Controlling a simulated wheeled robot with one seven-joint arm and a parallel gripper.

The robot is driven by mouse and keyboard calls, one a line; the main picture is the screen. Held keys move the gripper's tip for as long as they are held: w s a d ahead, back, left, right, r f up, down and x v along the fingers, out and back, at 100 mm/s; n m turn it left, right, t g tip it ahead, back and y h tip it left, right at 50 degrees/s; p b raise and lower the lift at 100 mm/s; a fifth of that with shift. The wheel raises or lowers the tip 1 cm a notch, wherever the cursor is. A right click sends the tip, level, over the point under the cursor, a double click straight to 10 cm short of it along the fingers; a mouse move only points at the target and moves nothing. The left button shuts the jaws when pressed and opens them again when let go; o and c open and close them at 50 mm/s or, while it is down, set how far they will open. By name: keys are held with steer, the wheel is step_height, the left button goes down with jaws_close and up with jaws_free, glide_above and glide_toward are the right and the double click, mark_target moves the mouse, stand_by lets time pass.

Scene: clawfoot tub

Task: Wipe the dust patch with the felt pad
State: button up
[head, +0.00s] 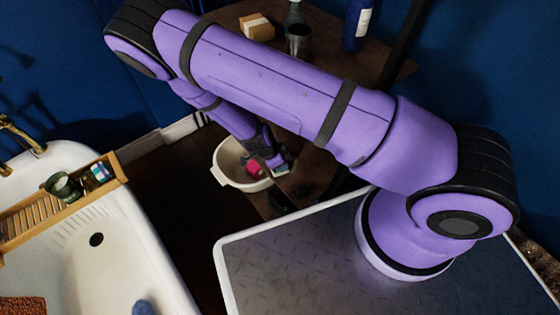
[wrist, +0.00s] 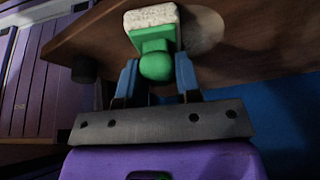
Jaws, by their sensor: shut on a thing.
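The felt pad (wrist: 150,16) shows in the wrist view as a pale, speckled block on a green backing with a round green knob. My gripper (wrist: 157,72) is shut on the knob between its two blue-grey fingers. The dust patch (wrist: 208,32) appears as a pale rounded area on a brown wooden surface (wrist: 265,55), just right of the pad. The pad overlaps the patch's left side in the picture; I cannot tell whether it touches the wood. In the head view, my gripper (head: 280,166) is small beside a white tub, and the pad is hard to make out.
A white basin (head: 225,170) holding something pink is by my gripper. A wooden shelf (head: 345,62) carries a box (head: 256,27), a dark cup (head: 299,40) and a blue bottle (head: 357,25). The bathtub (head: 125,255) with its wooden caddy (head: 30,218) is at left.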

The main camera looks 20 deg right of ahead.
steer(key=shift+d, duration=0.15)
steer(key=shift+w+d, duration=0.25)
steer(key=shift+d, duration=0.55)
steer(key=shift+w+d, duration=0.3)
steer(key=shift+d, duration=0.45)
steer(key=shift+w+d, duration=0.25)
steer(key=shift+d, duration=0.55)
steer(key=shift+w+d, duration=0.2)
steer(key=shift+d, duration=0.4)
steer(key=shift+w+d, duration=0.15)
steer(key=shift+d, duration=0.4)
steer(key=shift+d, duration=0.1)
steer(key=shift+w+d+r, duration=0.1)
steer(key=shift+w+d, duration=0.05)
steer(key=shift+d, duration=0.05)
